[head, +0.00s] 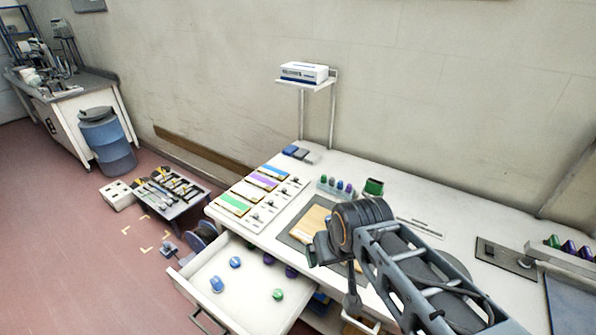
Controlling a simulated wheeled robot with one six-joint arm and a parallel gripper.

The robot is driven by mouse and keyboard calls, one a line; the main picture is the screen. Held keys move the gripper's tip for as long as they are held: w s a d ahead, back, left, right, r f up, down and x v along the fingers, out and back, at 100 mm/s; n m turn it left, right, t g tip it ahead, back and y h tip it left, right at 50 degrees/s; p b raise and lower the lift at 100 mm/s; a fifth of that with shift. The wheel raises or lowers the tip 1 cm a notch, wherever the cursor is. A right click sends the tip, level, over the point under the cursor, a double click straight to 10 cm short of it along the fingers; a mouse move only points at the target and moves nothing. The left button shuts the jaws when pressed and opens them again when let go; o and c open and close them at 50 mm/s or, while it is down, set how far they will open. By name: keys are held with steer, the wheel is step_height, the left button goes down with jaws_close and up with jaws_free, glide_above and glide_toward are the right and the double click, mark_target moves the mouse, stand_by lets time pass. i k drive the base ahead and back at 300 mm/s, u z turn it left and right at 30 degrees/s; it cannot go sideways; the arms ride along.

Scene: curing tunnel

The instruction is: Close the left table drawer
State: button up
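The left table drawer (248,313) is pulled out from the white table (409,189) at the lower left of the head view. Inside it lie several small blue, green and purple pieces, such as a blue one (216,284) and a green one (278,294). Its handle (204,321) shows at the lower picture edge, and part of the drawer is cut off there. My gripper (320,250) is over the table's front part, right of the drawer and apart from its front panel. My arm hides part of the tabletop, and the fingers are too unclear to tell whether they are open.
Colored cards (251,191) lie at the table's left end. A low rack of tools (168,190) and a blue barrel (106,142) stand on the floor to the left. Red floor (75,260) is clear left of the drawer. A small shelf holds a white box (304,73).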

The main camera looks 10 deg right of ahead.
mark_target(247, 305)
steer(key=u, duration=0.8)
steer(key=k, duration=1.2)
steer(key=u, duration=0.45)
steer(key=i, duration=1.05)
steer(key=u, duration=1.3)
steer(key=i, duration=0.3)
steer(key=u, duration=0.1)
